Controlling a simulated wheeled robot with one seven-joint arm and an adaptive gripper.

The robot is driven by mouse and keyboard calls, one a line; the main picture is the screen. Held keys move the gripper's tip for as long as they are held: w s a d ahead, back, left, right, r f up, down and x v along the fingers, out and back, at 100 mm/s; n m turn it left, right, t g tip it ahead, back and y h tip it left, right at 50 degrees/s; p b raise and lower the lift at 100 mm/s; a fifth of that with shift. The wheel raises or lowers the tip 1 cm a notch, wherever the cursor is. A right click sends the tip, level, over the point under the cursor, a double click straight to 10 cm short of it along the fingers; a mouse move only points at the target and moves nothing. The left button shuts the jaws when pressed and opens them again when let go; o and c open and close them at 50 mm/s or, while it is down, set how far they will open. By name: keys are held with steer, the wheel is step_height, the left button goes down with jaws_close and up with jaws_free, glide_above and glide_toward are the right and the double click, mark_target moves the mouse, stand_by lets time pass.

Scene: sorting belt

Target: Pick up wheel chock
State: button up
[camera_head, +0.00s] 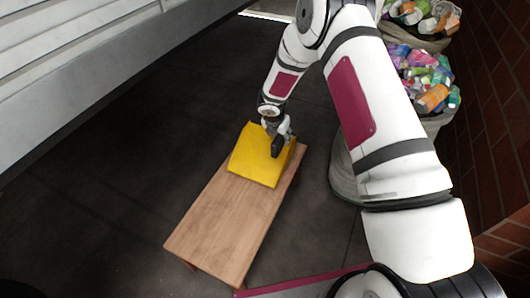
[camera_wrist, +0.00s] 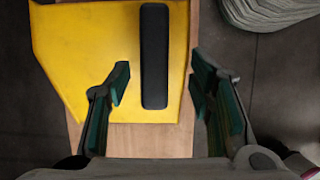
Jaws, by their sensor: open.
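The yellow wheel chock (camera_head: 254,161) sits on the far end of a wooden bench (camera_head: 222,224) in the head view. It also shows in the wrist view (camera_wrist: 85,45), where a black bar-shaped handle (camera_wrist: 154,57) runs along its right part. My gripper (camera_head: 278,143) is over the chock's right side in the head view. In the wrist view my gripper (camera_wrist: 160,90) is open, with one green-padded finger on each side of the handle's near end. Nothing is held. I cannot tell how far the fingertips are above the chock.
Grey sacks of colourful bottles and cans (camera_head: 422,76) stand at the upper right beside a brick wall (camera_head: 490,120). A pale slatted structure (camera_head: 80,75) fills the upper left. The dark floor left of the bench is clear.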

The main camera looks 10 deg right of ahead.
mark_target(278, 138)
steer(key=shift+a+b+x, duration=0.15)
steer(key=shift+b+x, duration=0.35)
steer(key=shift+x, duration=0.75)
steer(key=shift+a+b+x, duration=0.2)
steer(key=shift+b+x, duration=0.3)
steer(key=shift+x, duration=0.7)
steer(key=shift+w+f, duration=0.1)
steer(key=shift+f, duration=0.25)
steer(key=shift+r, duration=0.1)
jaws_close()
